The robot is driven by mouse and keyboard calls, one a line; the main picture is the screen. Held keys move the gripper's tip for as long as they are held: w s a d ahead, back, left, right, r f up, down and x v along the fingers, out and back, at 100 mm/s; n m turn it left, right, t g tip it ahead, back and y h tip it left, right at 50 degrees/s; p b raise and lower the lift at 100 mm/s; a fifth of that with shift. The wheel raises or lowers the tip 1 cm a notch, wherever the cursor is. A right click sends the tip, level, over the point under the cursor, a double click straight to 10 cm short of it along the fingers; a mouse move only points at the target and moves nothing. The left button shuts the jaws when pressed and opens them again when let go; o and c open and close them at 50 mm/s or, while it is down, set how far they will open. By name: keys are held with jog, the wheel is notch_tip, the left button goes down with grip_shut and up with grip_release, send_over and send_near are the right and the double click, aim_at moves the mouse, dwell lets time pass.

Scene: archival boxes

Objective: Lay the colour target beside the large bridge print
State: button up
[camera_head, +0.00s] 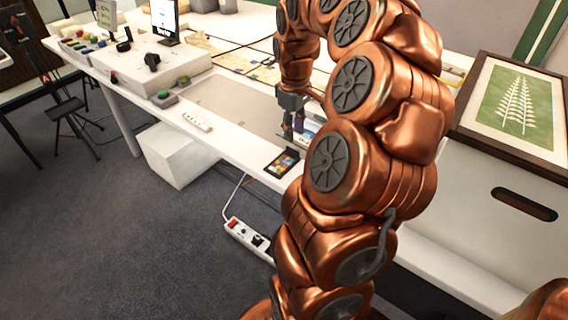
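The colour target (282,163), a small dark card with bright colour patches, lies flat near the front edge of the white table. My gripper (293,131) points down just above and behind it, partly covered by my copper arm. I cannot tell whether its fingers are open or shut. A bluish picture (308,130) shows in part beside the gripper; my arm hides most of it. I cannot make out whether it is the large bridge print.
A framed fern print (517,103) rests on a white box (470,205) at right. Equipment with coloured knobs stands at the far left.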

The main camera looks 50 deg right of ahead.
aim_at(282, 161)
jog(key=shift+f, duration=3.05)
jog(key=shift+c, duration=0.2)
grip_shut()
